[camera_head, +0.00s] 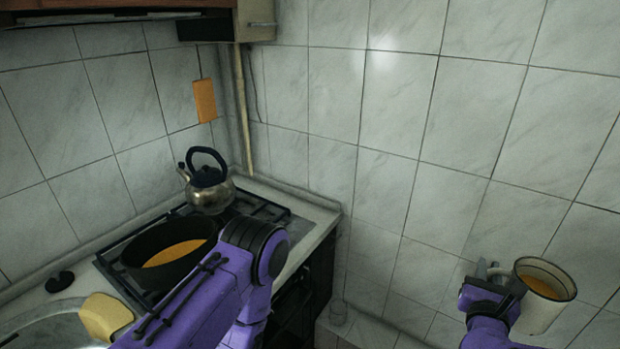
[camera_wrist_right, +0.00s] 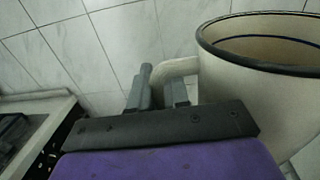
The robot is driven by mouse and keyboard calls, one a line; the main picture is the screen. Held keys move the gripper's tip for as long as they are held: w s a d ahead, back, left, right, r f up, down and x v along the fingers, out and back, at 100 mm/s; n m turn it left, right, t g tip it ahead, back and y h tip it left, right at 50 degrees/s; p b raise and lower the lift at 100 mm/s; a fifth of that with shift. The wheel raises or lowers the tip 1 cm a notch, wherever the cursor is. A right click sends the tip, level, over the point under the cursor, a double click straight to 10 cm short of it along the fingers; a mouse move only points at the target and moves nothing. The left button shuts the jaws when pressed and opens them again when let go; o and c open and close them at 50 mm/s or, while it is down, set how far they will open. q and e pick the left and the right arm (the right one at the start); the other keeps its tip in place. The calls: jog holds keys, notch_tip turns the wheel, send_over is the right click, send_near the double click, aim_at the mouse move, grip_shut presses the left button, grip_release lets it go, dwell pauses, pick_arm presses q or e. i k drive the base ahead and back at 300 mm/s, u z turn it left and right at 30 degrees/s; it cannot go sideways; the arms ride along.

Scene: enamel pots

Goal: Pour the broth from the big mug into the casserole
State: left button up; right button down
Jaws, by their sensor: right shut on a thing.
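The big mug (camera_head: 543,310) is cream with a dark rim, at the lower right of the head view. Orange broth shows inside it, and it looks close to upright. My right gripper (camera_head: 487,272) is shut on its handle; in the right wrist view the fingers (camera_wrist_right: 160,90) close on the pale handle (camera_wrist_right: 182,67) beside the mug's wall (camera_wrist_right: 245,95). The black casserole (camera_head: 140,245) stands on the stove at the left, well apart from the mug, with orange liquid inside. My left arm crosses in front of the stove and hides part of it; its gripper is not visible.
A steel kettle (camera_head: 211,196) with a black handle stands on the stove (camera_head: 270,211) behind the casserole. A yellow sponge-like block (camera_head: 104,317) lies by the sink (camera_head: 45,325). The tiled wall is close behind the mug.

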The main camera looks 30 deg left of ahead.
aim_at(161, 257)
jog(key=i, duration=0.5)
jog(key=u, duration=4.45)
jog(key=k, duration=0.3)
jog(key=z, duration=1.2)
jog(key=i, duration=0.5)
